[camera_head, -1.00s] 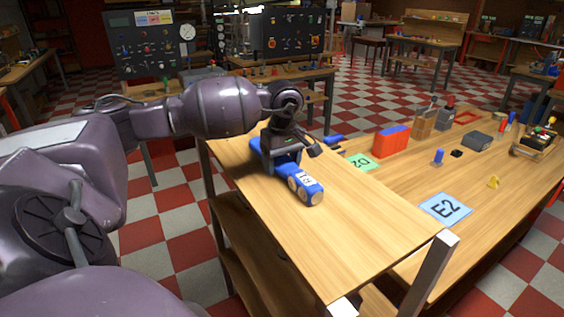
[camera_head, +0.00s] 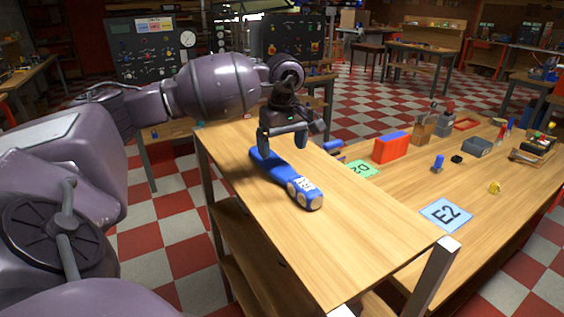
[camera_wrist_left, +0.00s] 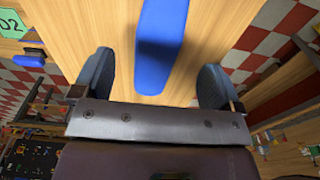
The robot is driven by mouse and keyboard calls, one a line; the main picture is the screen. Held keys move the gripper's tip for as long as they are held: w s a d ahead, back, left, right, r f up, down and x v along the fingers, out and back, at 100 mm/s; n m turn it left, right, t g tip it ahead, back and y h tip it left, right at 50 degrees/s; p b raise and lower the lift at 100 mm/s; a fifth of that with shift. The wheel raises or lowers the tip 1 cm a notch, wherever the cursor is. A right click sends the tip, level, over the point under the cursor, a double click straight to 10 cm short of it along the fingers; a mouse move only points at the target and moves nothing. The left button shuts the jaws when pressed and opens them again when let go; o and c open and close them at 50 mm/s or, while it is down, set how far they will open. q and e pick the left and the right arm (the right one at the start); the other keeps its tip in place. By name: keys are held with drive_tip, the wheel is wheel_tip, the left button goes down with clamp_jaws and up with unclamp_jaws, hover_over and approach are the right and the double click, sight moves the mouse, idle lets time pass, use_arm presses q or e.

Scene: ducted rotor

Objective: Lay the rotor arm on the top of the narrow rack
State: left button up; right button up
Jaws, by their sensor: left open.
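The rotor arm (camera_head: 291,184) is a long blue piece with round pale-faced ends and a white label. It lies flat on the wooden top of the narrow rack (camera_head: 330,235). My left gripper (camera_head: 283,150) is open and empty just above the far end of the rotor arm. In the left wrist view, the blue rotor arm (camera_wrist_left: 160,50) lies between the two spread fingertips, with a gap on both sides and bare wood around it. My right gripper is in neither view.
A workbench (camera_head: 400,215) stands right of the rack, with a blue E2 card (camera_head: 446,214), a green card (camera_head: 361,169), a red-and-blue block (camera_head: 391,147) and a grey box (camera_head: 478,146). The near part of the rack top is clear. Checkered floor surrounds both.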

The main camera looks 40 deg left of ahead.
sight(283, 169)
use_arm(q)
drive_tip(key=shift+d+r, duration=0.1)
drive_tip(key=shift+r, duration=2.6)
drive_tip(key=shift+s+f, duration=0.1)
